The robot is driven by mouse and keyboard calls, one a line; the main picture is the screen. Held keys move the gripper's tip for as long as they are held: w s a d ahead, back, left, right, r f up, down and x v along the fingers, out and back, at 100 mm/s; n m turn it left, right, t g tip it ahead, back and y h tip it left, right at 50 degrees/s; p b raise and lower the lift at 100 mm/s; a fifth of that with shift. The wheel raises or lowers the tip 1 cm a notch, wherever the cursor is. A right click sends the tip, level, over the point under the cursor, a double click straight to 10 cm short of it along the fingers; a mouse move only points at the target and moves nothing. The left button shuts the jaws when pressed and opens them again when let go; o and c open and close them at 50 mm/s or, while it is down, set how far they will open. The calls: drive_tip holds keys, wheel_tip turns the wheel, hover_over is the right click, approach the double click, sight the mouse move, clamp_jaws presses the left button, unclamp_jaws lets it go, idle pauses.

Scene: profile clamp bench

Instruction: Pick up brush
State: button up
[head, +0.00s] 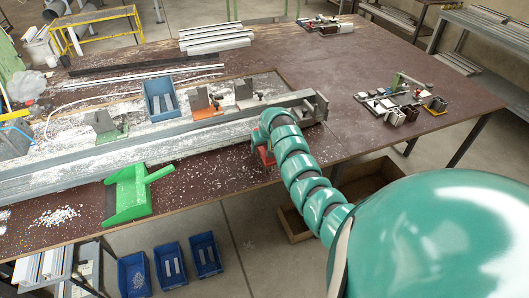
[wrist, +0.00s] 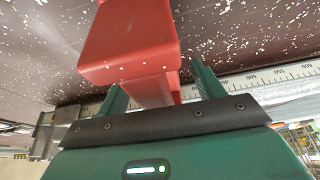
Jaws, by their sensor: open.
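The brush shows as a red, blocky body (wrist: 128,35) with a narrower red part running down between my fingers in the wrist view; no bristles show. In the head view a small red patch of it (head: 266,156) shows at the table's front edge, mostly hidden behind my arm. My gripper (wrist: 160,88) is open, with one green finger on each side of the narrower red part. Whether either finger touches it I cannot tell. My fingers are hidden in the head view.
A green dustpan (head: 127,196) lies at the table's front edge. A long metal profile (head: 190,137) with clamps runs beside the brush. White chips litter the brown table (head: 320,75). Blue bins (head: 172,264) stand below.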

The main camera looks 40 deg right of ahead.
drive_tip(key=shift+f, duration=0.15)
drive_tip(key=c, duration=1.1)
drive_tip(key=shift+o, duration=0.2)
drive_tip(key=shift+r, duration=0.3)
